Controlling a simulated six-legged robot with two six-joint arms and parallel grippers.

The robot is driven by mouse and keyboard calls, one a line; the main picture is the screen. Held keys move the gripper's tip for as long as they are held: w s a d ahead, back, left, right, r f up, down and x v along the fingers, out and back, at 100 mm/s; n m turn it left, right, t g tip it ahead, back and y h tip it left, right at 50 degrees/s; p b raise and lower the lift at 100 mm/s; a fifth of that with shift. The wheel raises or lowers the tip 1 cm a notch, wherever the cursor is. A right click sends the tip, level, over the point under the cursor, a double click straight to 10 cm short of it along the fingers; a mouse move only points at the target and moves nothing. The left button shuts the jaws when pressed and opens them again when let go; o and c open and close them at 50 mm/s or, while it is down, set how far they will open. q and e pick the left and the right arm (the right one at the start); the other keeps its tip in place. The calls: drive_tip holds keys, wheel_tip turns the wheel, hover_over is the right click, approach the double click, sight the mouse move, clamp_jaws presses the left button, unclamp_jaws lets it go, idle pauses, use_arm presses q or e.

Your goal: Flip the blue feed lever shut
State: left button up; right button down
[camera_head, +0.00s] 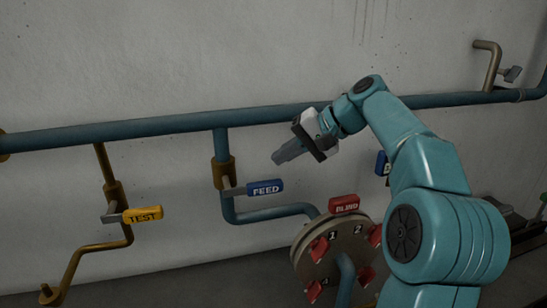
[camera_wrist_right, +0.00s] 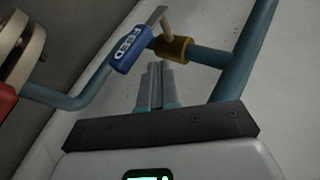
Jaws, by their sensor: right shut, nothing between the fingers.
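The blue feed lever (camera_head: 264,187) sticks out to the right from a brass valve (camera_head: 223,173) on a vertical teal pipe, roughly square to that pipe. In the right wrist view the blue handle (camera_wrist_right: 131,49) shows at the upper middle, with the brass valve body (camera_wrist_right: 173,47) to its right. My right gripper (camera_head: 277,158) is shut and empty, above and slightly right of the lever in the head view. In the wrist view its fingertips (camera_wrist_right: 154,66) are just below the lever and valve in the picture, with no clear contact. My left gripper is not in view.
A yellow TEST lever (camera_head: 142,214) is on a pipe at the left. A red BLIND lever (camera_head: 344,204) sits above a round flange (camera_head: 330,250) with red knobs. Another blue handle (camera_head: 382,163) is partly hidden behind my right arm. A long teal pipe (camera_head: 150,127) crosses the wall.

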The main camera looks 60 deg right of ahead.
drive_tip(key=f+v, duration=0.1)
drive_tip(key=v, duration=0.6)
drive_tip(key=shift+s+d+p, duration=0.3)
drive_tip(key=shift+d, duration=0.05)
drive_tip(key=shift+w, duration=0.1)
